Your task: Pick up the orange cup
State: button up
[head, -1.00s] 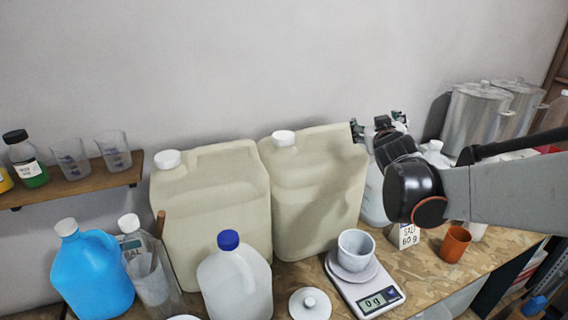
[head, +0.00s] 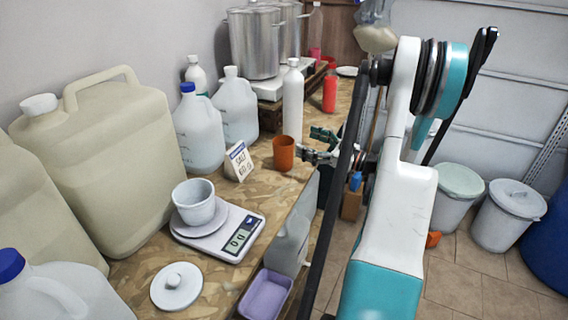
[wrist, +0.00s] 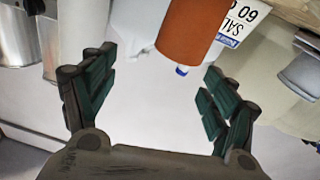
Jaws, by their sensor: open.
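The orange cup (head: 284,153) stands upright on the wooden worktop near its front edge, beside the salt label card. My gripper (head: 322,146) is just to the right of the cup in the head view, with its fingers spread. In the wrist view the orange cup (wrist: 192,30) shows at the top, ahead of and between the open green-padded fingers (wrist: 152,92). Nothing is between the fingertips, and the cup appears apart from them.
The salt card (head: 239,161) stands left of the cup. A scale (head: 228,236) with a white cup (head: 195,202) is nearer. A white bottle (head: 292,102) and a red bottle (head: 330,92) stand behind. Large cream drums (head: 105,150) line the wall. The worktop's front edge is close to my gripper.

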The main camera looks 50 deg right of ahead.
aim_at(292, 160)
jog(key=s+f+g+y, duration=0.1)
jog(key=s+f, duration=0.5)
jog(key=f, duration=0.1)
jog(key=b+x, duration=0.2)
jog(key=x, duration=0.6)
jog(key=shift+w+f+b, duration=0.1)
jog(key=shift+w+b, duration=0.2)
jog(key=shift+w, duration=0.1)
jog(key=b+x, duration=0.1)
jog(key=x, duration=0.1)
jog(key=b+x, duration=0.1)
jog(key=x, duration=0.1)
jog(key=shift+w+a+f, duration=0.15)
jog(key=shift+w+a, duration=0.15)
jog(key=shift+a, duration=0.05)
jog(key=shift+w, duration=0.3)
jog(key=c, duration=1.3)
